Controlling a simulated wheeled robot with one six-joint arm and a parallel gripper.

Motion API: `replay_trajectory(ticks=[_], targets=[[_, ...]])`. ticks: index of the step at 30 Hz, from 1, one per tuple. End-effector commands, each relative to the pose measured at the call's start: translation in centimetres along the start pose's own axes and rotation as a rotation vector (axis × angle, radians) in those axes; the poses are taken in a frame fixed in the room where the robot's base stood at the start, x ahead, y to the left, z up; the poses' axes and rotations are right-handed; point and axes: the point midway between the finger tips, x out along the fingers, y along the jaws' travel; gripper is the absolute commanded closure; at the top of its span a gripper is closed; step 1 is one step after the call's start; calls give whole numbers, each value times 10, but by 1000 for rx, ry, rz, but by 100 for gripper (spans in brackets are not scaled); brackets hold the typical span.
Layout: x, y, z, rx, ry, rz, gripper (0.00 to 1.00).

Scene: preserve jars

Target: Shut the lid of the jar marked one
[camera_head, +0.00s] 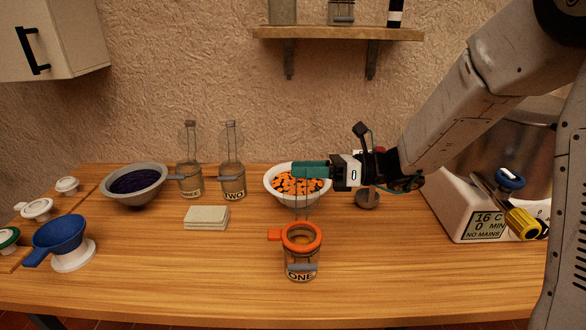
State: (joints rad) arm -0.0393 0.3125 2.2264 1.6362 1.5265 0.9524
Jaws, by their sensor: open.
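The jar marked ONE (301,276) is a glass jar standing upright near the middle front of the table. An orange ring-shaped piece with a side tab (274,235), like a funnel, sits on its mouth. Thin wire or glass edges rise behind the ring; they look like the raised lid, but its outline is faint against the bowl. A grey clasp shows low on the jar's front. My gripper (310,170), with teal fingers, is open and appears empty. It points left, above and behind the jar, overlapping the bowl of orange pieces in the picture.
A white bowl of orange pieces (272,190) stands behind the jar. Two unlabelled-or-TWO jars (232,188) with raised lids stand back left, near a dark-filled bowl (135,170). White cards (206,217), a blue funnel (60,232) and a scale (478,228) surround clear front wood.

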Motion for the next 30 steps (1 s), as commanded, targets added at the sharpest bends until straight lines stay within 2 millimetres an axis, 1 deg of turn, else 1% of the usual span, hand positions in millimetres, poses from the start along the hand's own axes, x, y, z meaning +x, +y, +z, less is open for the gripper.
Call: replay_trajectory(ticks=[1, 3, 6, 15, 16, 17, 18, 20, 21, 26, 30], targets=[[8, 1, 0, 0, 0, 3, 52], [16, 0, 0, -1, 1, 3, 52], [23, 0, 0, -1, 1, 1, 52], [26, 0, 0, -2, 0, 0, 52], [26, 0, 0, -2, 0, 0, 57], [26, 0, 0, -2, 0, 0, 66], [26, 0, 0, -2, 0, 0, 77], [26, 0, 0, -2, 0, 0, 94], [26, 0, 0, -2, 0, 0, 100], [27, 1, 0, -5, 1, 2, 100], [37, 7, -1, -29, 7, 17, 100]])
